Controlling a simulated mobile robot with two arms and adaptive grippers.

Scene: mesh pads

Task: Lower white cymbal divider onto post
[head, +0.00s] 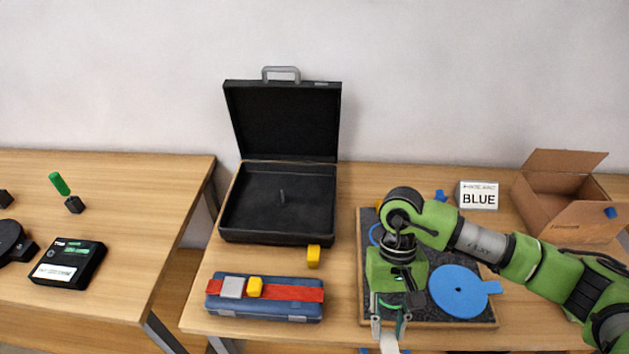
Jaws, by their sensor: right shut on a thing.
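My right gripper (389,326) points down over the front edge of the table. It is shut on a white piece (389,344), which I take to be the tab of the white divider. The bottom edge of the picture cuts off the rest of it. A short dark post (282,196) stands up in the middle of the open black case (235,236), left of and behind the gripper. No disc is seen on the post. My left gripper is not in view.
A blue disc with a tab (459,290) lies on a dark board (366,314) beside my right arm. A blue box with a red strap (305,310) and a yellow block (313,256) are in front of the case. A BLUE sign (478,196) and open carton (575,220) stand at right.

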